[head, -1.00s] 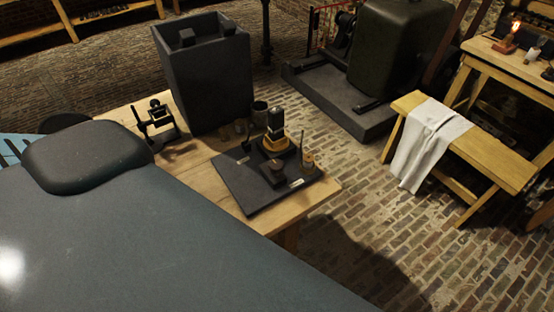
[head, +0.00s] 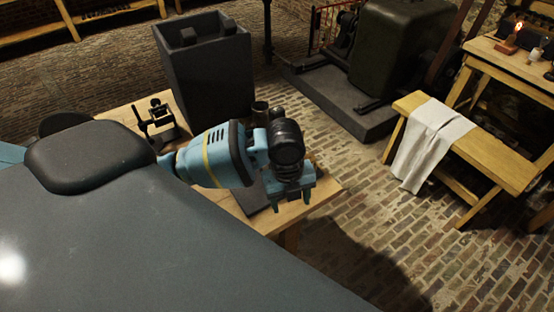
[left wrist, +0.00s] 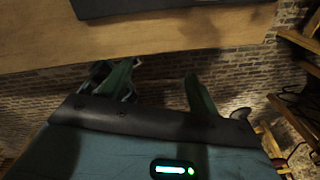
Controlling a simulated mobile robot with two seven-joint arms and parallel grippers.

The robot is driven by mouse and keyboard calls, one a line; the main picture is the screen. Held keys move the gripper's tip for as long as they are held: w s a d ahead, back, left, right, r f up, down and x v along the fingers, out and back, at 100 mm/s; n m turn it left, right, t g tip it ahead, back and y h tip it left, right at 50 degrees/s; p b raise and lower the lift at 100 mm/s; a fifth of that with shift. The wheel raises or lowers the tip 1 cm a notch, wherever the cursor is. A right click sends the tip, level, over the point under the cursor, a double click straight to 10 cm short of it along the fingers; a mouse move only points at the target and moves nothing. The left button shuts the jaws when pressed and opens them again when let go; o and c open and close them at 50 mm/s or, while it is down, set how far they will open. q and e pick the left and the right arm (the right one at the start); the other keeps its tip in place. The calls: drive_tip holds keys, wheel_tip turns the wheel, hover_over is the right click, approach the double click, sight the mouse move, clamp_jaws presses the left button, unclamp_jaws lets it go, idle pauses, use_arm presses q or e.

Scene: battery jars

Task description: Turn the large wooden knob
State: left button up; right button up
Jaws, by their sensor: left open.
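My left gripper (head: 290,198) is over the right end of the wooden bench, pointing down with its two fingers apart. The fingers also show open and empty in the left wrist view (left wrist: 160,85). My left arm covers most of the dark board (head: 254,197), and the large wooden knob is hidden behind it. In the left wrist view, the board's edge (left wrist: 150,6) shows at the top, with no knob in sight. I cannot tell how far the fingers are from the knob. My right gripper is not in view.
The wooden bench (head: 318,190) carries a tall dark box (head: 205,80) and a small black stand (head: 157,121) left of the board. A low bench with a white cloth (head: 430,140) stands at right. Brick floor is open between them.

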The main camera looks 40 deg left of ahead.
use_arm(q)
drive_tip(key=w+a+r+m, duration=0.1)
drive_tip(key=w+a+r, duration=0.1)
drive_tip(key=a+r, duration=0.1)
drive_tip(key=w+a+r+m, duration=0.1)
drive_tip(key=w+a+r, duration=0.1)
drive_tip(key=a+r, duration=0.1)
drive_tip(key=w+a+r+m+y, duration=0.1)
drive_tip(key=w+a+r+m, duration=0.1)
drive_tip(key=w+a+r, duration=0.1)
drive_tip(key=shift+r, duration=0.45)
drive_tip(key=shift+d+f, duration=0.1)
drive_tip(key=shift+f, duration=3.8)
drive_tip(key=c, duration=1)
